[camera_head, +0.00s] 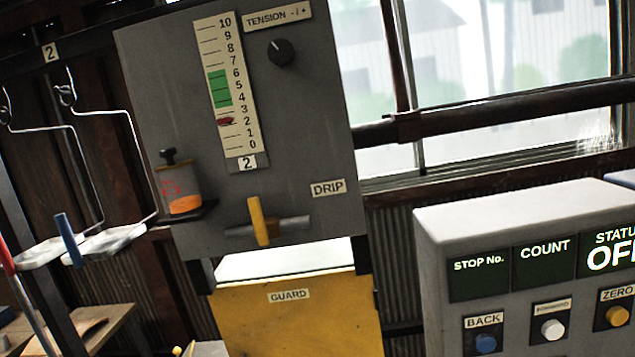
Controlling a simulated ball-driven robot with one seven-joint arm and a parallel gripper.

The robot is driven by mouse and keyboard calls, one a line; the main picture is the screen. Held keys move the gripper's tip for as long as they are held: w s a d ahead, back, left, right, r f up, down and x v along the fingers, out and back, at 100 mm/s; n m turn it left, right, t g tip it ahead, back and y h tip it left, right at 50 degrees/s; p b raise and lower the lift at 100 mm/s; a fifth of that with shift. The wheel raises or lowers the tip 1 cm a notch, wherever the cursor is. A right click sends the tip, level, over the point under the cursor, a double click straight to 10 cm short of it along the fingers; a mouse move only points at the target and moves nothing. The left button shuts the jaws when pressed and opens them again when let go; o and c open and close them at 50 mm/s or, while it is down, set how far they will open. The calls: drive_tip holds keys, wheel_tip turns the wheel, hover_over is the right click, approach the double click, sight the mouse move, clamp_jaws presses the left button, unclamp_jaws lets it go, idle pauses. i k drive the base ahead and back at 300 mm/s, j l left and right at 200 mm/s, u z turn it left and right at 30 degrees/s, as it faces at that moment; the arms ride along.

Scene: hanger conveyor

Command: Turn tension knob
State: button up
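The tension knob (281,52) is a small round black knob with a pale pointer line. It sits on the upper right of a grey panel, just below the label "TENSION - | +" (277,18). Left of it is a white scale (231,90) marked 0 to 10, with a green band from about 4 to 6. A red pointer (225,121) stands near 2, below the green band. My gripper does not show in this view, so I cannot see its fingers or where they are relative to the knob.
Below on the grey panel (330,130) are a yellow-handled drip valve (261,221) and an oiler bottle (181,190) on a bracket. A yellow guard box (300,318) is underneath. A control box (530,235) stands lower right, its status reading "OF..." at the edge. Wire hangers (100,240) hang left.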

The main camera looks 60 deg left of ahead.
sight(280, 52)
drive_tip(key=k+l+u, duration=0.25)
drive_tip(key=k+u, duration=0.2)
drive_tip(key=k, duration=0.2)
drive_tip(key=u, duration=1.3)
